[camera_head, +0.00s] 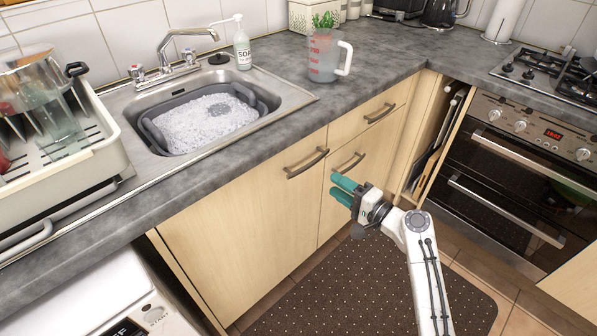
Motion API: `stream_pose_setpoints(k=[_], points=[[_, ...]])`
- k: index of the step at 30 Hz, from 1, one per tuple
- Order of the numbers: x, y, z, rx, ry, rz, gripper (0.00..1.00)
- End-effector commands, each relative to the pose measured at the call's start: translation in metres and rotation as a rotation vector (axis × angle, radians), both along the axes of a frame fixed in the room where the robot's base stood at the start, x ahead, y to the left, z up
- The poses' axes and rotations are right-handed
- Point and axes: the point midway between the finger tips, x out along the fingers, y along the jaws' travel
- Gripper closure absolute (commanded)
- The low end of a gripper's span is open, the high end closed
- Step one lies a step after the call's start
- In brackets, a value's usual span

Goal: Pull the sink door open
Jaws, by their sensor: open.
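The sink door is the light wood cabinet door (245,225) below the sink, and it looks closed. Its curved metal handle (307,163) is near its upper right corner. My gripper (338,188) has teal fingers and is open and empty. It is in front of the cabinets, to the right of and a little lower than the sink door handle in the picture. It partly covers the neighbouring door (345,172). I cannot tell how far the fingers are from the cabinet front. The sink (205,112) above holds a grey basin full of suds.
A drawer (370,120) and the oven (520,170) are to the right, beside a narrow open slot with trays. A white appliance (90,295) stands at the lower left. A dark dotted mat (360,285) covers the floor. A dish rack (60,160) stands on the counter.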

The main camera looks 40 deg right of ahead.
Motion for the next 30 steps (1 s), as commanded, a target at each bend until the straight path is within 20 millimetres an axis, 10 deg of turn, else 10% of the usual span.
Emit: stream_pose_setpoints(k=[30], points=[[0.109, -0.004, 0.004, 0.027, -0.024, -0.022, 0.57]])
